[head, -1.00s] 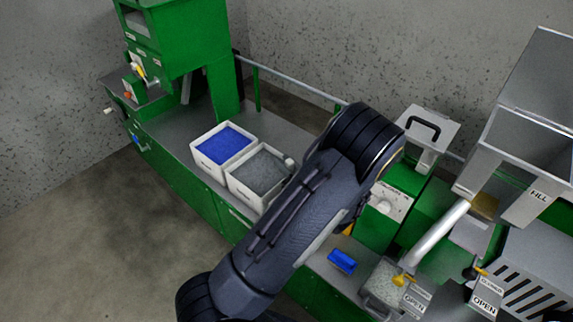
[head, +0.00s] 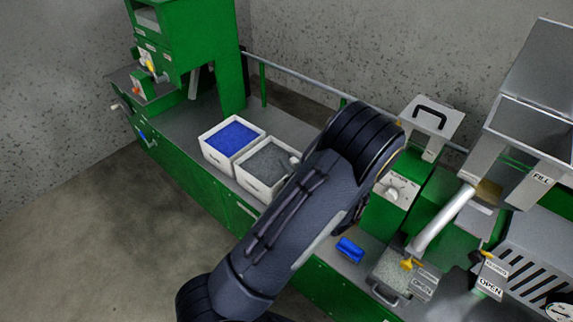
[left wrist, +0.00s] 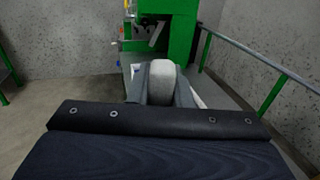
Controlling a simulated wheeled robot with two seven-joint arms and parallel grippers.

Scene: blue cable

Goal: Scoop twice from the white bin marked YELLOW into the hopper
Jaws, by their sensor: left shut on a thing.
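Two white bins stand side by side on the grey bench. One holds blue granules (head: 231,136); the other holds grey granules (head: 268,164). I can read no YELLOW mark on either and see no yellow granules. A grey metal hopper (head: 528,125) marked FILL is at the right. My left arm crosses the middle of the head view and hides its gripper there. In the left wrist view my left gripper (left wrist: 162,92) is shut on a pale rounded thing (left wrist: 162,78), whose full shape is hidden. A small pale piece (head: 294,160) shows at the grey bin's right edge. My right gripper is not in view.
A green machine (head: 190,40) stands at the back left. A rail (head: 300,83) runs behind the bench. A blue block-like object (head: 349,250), a grey granule tray (head: 393,268) and yellow-handled valves marked OPEN (head: 490,287) lie toward the right. The floor at left is clear.

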